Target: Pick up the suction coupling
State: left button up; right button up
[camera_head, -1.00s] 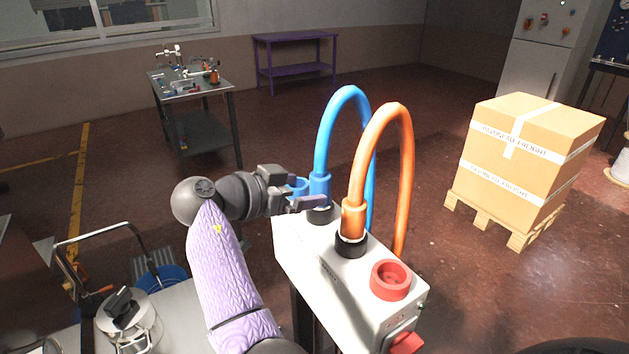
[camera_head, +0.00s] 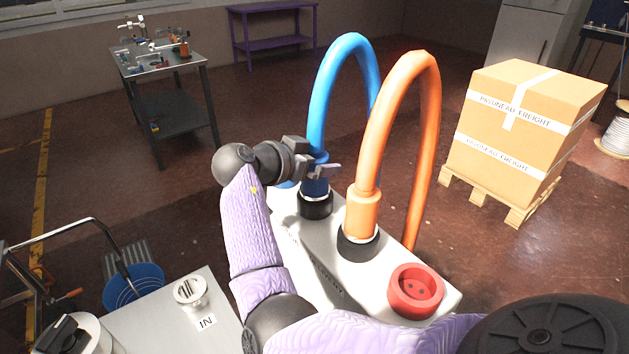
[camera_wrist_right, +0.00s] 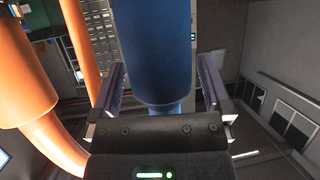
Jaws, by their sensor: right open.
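A blue coupling (camera_head: 315,188) stands upright in a black collar on the white box (camera_head: 330,280), with a blue hose arching from its top. An orange coupling (camera_head: 362,212) with an orange hose stands in front of it; neither label is readable. My right gripper (camera_head: 318,168) is open at the blue coupling. In the right wrist view, the blue coupling (camera_wrist_right: 162,60) stands between the two spread fingers (camera_wrist_right: 162,85), with a gap visible on the right. The orange coupling (camera_wrist_right: 22,85) is outside the fingers on the left. My left gripper is not in view.
A red socket-like knob (camera_head: 416,290) is on the box's near end. A grey table (camera_head: 205,310) marked "IN" with a metal port (camera_head: 190,291) lies at lower left. A taped carton (camera_head: 520,120) on a pallet stands right. Open floor lies behind the box.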

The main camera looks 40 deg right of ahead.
jog(key=shift+d+f, duration=0.15)
jog(key=shift+d, duration=0.05)
grip_shut()
dwell(0.3)
